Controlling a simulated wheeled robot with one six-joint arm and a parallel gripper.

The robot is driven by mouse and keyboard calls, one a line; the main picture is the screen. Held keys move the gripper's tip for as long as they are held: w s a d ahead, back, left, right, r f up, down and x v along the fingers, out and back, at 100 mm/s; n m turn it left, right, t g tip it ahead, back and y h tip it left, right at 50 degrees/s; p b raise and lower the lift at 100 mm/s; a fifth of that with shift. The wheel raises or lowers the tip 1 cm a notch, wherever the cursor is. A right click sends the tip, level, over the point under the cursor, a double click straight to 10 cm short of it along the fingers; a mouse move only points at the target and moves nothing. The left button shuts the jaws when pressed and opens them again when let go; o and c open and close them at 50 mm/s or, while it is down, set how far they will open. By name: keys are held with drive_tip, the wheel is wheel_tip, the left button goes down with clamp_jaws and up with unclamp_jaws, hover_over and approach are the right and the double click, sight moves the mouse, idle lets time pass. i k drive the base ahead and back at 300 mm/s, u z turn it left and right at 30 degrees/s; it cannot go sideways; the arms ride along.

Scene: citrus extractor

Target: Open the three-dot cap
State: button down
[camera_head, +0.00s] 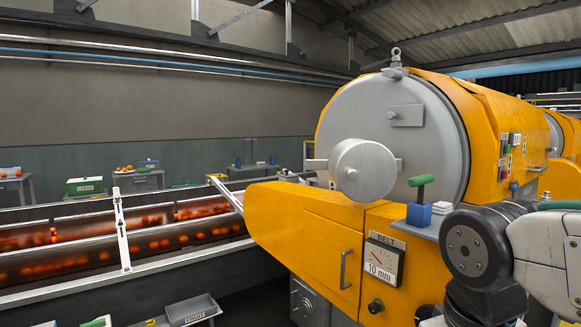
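I cannot make out a cap marked with three dots. A round grey metal cap (362,165) with a central knob and side lugs sits on the grey drum end (420,150) of the yellow machine; no dots can be read on it. My arm shows at the lower right, in front of the machine. My gripper is not in view.
The yellow machine (290,218) carries a handled door, a gauge marked BELT and 10 mm (383,262), and a black knob (376,306). A green-handled blue block (419,213) stands on a small ledge. Troughs of oranges (150,240) run left. A grey tray (192,309) is below.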

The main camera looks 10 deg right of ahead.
sight(365, 172)
drive_tip(key=u, duration=0.5)
drive_tip(key=i, duration=1.45)
drive_tip(key=z, duration=0.4)
